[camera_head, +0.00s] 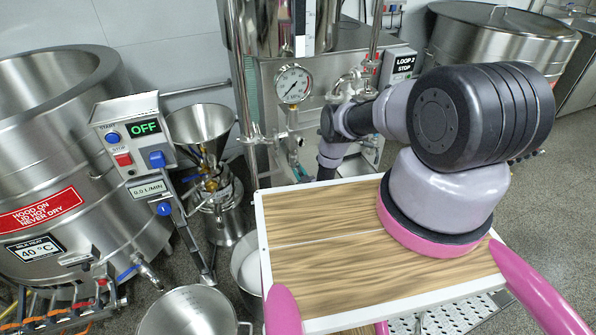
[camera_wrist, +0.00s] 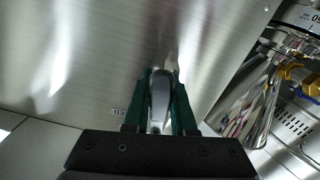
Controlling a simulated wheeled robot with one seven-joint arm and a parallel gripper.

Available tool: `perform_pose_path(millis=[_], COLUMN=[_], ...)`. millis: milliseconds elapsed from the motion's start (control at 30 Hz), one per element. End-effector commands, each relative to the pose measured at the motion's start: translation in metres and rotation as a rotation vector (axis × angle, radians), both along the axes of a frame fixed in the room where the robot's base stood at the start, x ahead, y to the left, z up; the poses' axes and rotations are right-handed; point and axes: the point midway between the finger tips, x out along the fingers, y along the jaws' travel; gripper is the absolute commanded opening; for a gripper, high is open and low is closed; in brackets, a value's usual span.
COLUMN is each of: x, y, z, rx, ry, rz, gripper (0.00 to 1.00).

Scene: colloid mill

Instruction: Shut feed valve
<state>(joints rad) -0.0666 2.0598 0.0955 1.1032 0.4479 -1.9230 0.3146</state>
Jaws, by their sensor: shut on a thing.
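In the wrist view my gripper (camera_wrist: 160,108) has two dark green fingers closed on a slim grey metal handle (camera_wrist: 160,92). The handle lies in front of a large brushed-steel surface (camera_wrist: 95,60). It may be the feed valve's lever, but the valve body is hidden, so I cannot tell its position. In the head view my arm reaches toward the steel pipework at the centre, and my gripper is hidden there. The mill's steel hopper (camera_head: 198,122) stands left of the arm, and a steel cone also shows in the wrist view (camera_wrist: 255,105).
The control box (camera_head: 135,135) reads OFF and 0.0 L/MIN. A large steel vat (camera_head: 60,150) stands left, another vat (camera_head: 500,45) back right. A pressure gauge (camera_head: 292,84) and a LOOP 2 STOP box (camera_head: 399,65) are near my arm. An open pot (camera_head: 188,313) stands at bottom left.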

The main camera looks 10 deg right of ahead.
Motion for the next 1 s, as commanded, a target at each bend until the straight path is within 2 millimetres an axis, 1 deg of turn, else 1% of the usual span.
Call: perform_pose_path(millis=[667, 867, 1000], x=[0.0, 0.0, 0.001], y=[-0.001, -0.007, -0.012], z=[0.0, 0.001, 0.003], rx=[-0.024, -0.11, -0.213], ry=[-0.004, -0.021, -0.04], rz=[0.0, 0.0, 0.001], gripper=[0.0, 0.0, 0.0])
